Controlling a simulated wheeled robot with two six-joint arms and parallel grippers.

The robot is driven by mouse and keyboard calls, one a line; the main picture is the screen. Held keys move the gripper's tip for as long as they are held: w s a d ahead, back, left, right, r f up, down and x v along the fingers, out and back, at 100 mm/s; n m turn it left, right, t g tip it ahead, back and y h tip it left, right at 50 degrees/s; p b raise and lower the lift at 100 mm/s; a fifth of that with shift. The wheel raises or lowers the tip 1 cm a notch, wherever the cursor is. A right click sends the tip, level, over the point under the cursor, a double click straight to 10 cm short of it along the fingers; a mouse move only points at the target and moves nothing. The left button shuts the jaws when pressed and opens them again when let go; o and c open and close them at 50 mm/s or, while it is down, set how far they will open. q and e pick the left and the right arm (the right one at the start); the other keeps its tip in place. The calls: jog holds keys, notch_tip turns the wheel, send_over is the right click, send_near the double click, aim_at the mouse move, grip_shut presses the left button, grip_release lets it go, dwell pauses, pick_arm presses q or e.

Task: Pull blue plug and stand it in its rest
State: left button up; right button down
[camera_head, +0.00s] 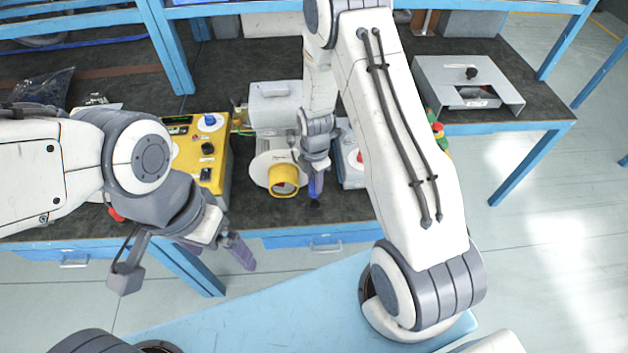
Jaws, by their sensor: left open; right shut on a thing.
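The blue plug (316,186) shows as a small blue piece at the fingertips of my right gripper (316,178), which is shut on it near the bench's front middle. The plug is just right of the blower's round yellow port (284,180) and apart from it in the picture. A small dark piece (315,204) shows just below the plug; I cannot tell if it is part of the plug or a rest. My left gripper (238,252) is open and empty, in front of the bench edge. I cannot make out the rest; my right arm hides part of the bench.
A yellow control box (205,150) with knobs stands left of the blower (274,115). A pale box (352,165) stands right of the plug, partly behind my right arm. A grey metal housing (468,85) sits at the right. Dark bench top shows between.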

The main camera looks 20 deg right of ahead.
aim_at(315, 195)
jog(key=shift+d+m, duration=0.15)
jog(key=shift+m, duration=0.35)
jog(key=shift+f+b, duration=1.65)
jog(key=shift+f, duration=0.6)
jog(key=shift+f+b, duration=0.9)
jog(key=shift+f, duration=0.35)
jog(key=c, duration=0.5)
grip_release()
notch_tip(315, 195, up, 11)
jog(key=shift+f+b, duration=0.2)
jog(key=shift+b, duration=0.45)
